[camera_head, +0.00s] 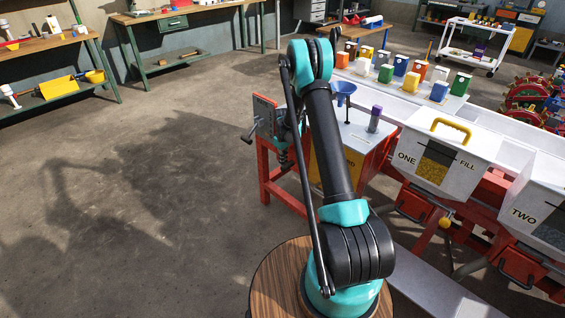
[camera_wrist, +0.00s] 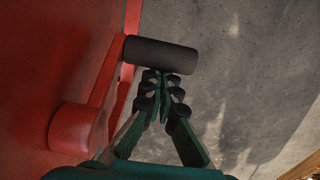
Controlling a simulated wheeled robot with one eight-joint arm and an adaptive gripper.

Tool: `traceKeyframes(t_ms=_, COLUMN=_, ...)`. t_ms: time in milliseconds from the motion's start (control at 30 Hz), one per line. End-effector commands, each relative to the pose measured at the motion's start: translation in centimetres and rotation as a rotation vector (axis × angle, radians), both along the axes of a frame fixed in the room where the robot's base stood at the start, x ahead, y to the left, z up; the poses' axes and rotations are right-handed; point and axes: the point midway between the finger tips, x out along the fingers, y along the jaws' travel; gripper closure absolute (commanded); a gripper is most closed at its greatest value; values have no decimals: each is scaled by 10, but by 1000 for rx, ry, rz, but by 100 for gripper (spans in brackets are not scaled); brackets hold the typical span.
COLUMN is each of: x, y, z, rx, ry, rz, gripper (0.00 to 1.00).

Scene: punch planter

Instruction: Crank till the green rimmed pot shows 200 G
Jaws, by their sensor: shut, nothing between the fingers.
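In the wrist view, a dark grey cylindrical handle (camera_wrist: 160,55) sticks out from a red crank arm (camera_wrist: 97,112) on a red body. My gripper (camera_wrist: 160,78) has its green, black-padded fingers shut, the tips together at the handle's lower edge. The handle is not between them; whether they touch it I cannot tell. In the head view, my arm reaches down to the machine with a red side panel (camera_head: 265,116), and the fingers cannot be made out. A dark crank (camera_head: 249,134) juts left from that panel. I cannot make out a green rimmed pot or a weight reading.
A white hopper marked ONE FILL (camera_head: 480,150) and another marked TWO (camera_head: 550,190) stand right on red frames. A blue funnel (camera_head: 343,89) and several coloured containers (camera_head: 400,66) are behind. The concrete floor at left is clear.

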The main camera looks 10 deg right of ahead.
Motion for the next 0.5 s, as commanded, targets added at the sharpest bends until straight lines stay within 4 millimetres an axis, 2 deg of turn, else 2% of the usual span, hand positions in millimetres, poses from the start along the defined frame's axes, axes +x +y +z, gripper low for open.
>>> traceKeyframes(t_ms=500, x=-20, y=-14, z=10, rx=-11, ry=17, rz=0, gripper=100)
